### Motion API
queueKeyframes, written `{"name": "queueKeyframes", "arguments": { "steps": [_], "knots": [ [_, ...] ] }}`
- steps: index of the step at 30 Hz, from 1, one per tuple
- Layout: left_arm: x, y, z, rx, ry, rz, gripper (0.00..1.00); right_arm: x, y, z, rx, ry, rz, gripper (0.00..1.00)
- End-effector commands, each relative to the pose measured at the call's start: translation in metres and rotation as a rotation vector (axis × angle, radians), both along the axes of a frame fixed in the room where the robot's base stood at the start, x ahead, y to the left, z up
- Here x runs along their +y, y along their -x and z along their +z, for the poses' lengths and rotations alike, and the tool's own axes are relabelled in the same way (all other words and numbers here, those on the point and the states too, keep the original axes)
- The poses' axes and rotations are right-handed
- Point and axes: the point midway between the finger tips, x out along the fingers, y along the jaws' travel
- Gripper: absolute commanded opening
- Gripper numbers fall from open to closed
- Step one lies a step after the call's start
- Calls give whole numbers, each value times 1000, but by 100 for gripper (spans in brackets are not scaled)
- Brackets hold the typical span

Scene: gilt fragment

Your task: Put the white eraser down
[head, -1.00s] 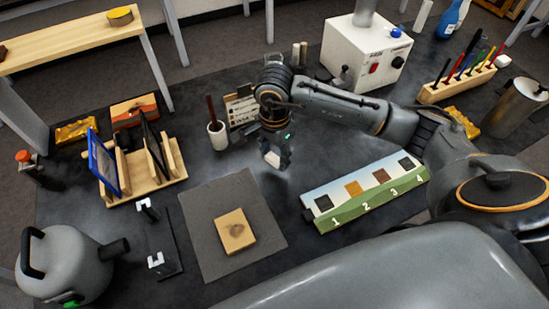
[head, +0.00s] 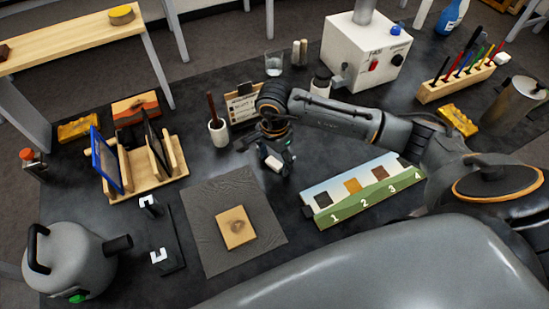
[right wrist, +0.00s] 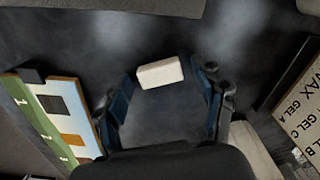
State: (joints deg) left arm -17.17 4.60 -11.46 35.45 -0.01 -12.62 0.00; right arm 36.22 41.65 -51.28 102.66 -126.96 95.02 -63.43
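The white eraser (head: 274,163) is a small pale block on or just above the dark worktop, right of the grey mat. In the right wrist view the eraser (right wrist: 160,72) sits between the fingertips, with a small gap beside the right finger. My right gripper (head: 276,160) is over it with its fingers spread to either side; the right wrist view shows the gripper (right wrist: 163,78) too. Contact under the eraser is hard to see. My left gripper is not in view.
The grey mat (head: 205,243) holds a wooden block (head: 236,228). A numbered sample board (head: 350,212) lies to the right. Bare worktop lies between mat and board.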

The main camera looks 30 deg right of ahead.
Motion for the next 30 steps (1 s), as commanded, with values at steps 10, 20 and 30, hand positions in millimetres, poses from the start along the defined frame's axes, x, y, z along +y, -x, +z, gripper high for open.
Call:
{"name": "queueKeyframes", "arguments": {
  "steps": [10,20,30],
  "knots": [
    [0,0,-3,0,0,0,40,0,-2,17,-6,-1,0,69],
    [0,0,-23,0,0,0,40,0,-2,87,-7,-1,0,69],
    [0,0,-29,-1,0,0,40,0,-1,123,-1,0,-1,69]
  ]
}}
